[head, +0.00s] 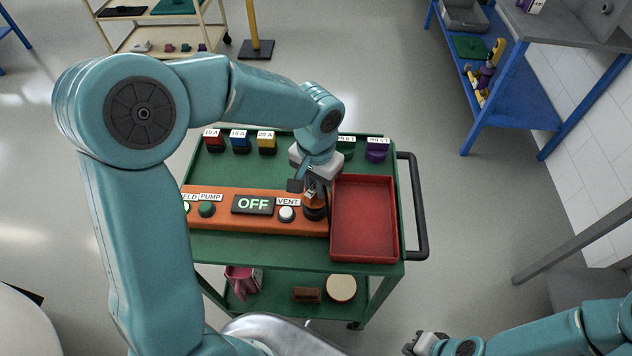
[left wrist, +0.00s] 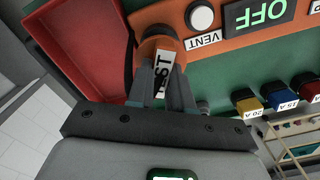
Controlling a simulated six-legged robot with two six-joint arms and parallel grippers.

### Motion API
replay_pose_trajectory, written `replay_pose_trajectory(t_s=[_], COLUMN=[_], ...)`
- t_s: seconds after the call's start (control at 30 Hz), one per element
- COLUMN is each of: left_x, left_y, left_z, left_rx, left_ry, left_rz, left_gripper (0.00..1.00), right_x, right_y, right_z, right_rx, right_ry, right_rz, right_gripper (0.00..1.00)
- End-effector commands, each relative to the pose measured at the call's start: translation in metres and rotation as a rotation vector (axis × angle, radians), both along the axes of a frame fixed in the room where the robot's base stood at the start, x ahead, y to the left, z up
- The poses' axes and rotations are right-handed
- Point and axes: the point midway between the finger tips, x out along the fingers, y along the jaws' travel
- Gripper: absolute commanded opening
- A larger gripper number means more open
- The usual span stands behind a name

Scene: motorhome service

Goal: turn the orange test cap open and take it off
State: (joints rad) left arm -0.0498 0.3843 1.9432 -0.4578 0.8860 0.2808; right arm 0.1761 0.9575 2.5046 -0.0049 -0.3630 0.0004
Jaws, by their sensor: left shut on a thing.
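The orange test cap (left wrist: 150,44) sits at the end of the orange panel (head: 266,222), beside the red tray. My left gripper (head: 313,194) points down at it, and in the left wrist view my left gripper (left wrist: 163,75) has its fingers closed around it. A white label reading "TEST" (left wrist: 161,78) shows between the fingers and partly covers the cap. In the head view the gripper hides most of the cap. My right gripper (head: 424,343) is at the bottom edge, away from the cart; its jaws are too small to judge.
The panel carries an OFF display (head: 253,204), a white VENT button (head: 286,214) and a green PUMP button (head: 206,209). The red tray (head: 334,218) is empty. Coloured caps, including a yellow one (head: 267,145), stand along the green cart's back edge.

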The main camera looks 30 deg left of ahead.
Motion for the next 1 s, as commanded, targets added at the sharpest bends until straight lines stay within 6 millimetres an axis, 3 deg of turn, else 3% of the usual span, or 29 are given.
replay_pose_trajectory(t_s=[1.0], left_x=[0.000], left_y=[0.000], left_z=[-0.030], left_rx=[0.000], left_ry=[0.000], left_rz=[0.000], left_gripper=[0.00], right_x=[0.000], right_y=[0.000], right_z=[-0.027], right_rx=[0.000], right_ry=[0.000], right_rz=[0.000], right_gripper=[0.00])
